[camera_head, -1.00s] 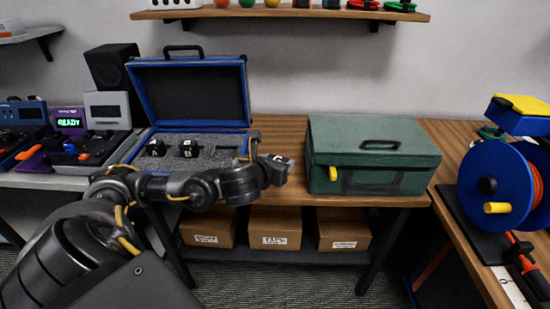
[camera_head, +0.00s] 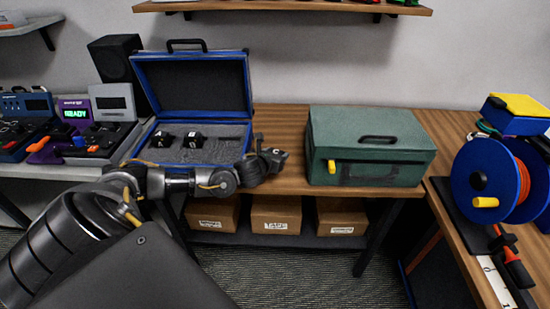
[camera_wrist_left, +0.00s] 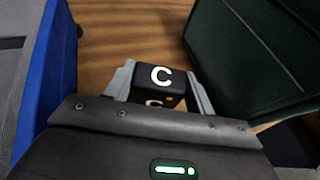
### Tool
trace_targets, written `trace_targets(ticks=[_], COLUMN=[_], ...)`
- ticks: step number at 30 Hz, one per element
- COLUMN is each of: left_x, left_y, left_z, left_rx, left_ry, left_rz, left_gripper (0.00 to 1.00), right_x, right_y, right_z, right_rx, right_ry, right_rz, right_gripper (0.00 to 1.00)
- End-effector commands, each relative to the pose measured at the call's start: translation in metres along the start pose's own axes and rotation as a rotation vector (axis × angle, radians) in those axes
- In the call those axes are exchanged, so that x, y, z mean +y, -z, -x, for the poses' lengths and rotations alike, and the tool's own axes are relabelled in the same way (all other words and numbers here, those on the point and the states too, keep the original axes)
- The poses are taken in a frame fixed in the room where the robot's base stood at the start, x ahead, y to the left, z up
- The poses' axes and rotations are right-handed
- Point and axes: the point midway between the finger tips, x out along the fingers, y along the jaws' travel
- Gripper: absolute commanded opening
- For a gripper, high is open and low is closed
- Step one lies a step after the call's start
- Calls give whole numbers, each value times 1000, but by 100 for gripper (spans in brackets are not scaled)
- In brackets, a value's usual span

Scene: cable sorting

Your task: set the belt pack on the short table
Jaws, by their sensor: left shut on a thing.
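The belt pack is a small black block marked with a white C (camera_wrist_left: 160,76) in the left wrist view. My left gripper (camera_wrist_left: 160,88) is shut on it, with one grey finger on each side. In the head view my left gripper (camera_head: 268,159) shows over the wooden middle table (camera_head: 280,128), between the open case and the green bag. The pack (camera_head: 275,153) is small and dark there, and I cannot tell whether it touches the tabletop. My right gripper is not in view.
An open blue-edged case (camera_head: 246,108) with two black packs in grey foam stands left. A green bag (camera_head: 370,145) stands right. Bare wood lies between them. A grey table (camera_head: 40,172) holds devices. A blue cable reel (camera_head: 485,180) stands on the right table (camera_head: 445,135).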

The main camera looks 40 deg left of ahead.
Motion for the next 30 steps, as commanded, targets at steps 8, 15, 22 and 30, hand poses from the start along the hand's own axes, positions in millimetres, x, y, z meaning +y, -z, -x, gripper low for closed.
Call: trace_targets(ticks=[8,15,22,30], left_x=[-1,-1,-1,-1], left_y=[18,21,21,20], left_z=[-7,-8,-8,-7], left_rx=[1,1,2,2], left_ry=[1,1,1,1], left_rz=[0,0,0,0], left_gripper=[28,28,76,76], right_x=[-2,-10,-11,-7], right_y=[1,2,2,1], right_z=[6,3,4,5], right_rx=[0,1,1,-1], right_ry=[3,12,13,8], right_rz=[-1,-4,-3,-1], right_gripper=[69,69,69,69])
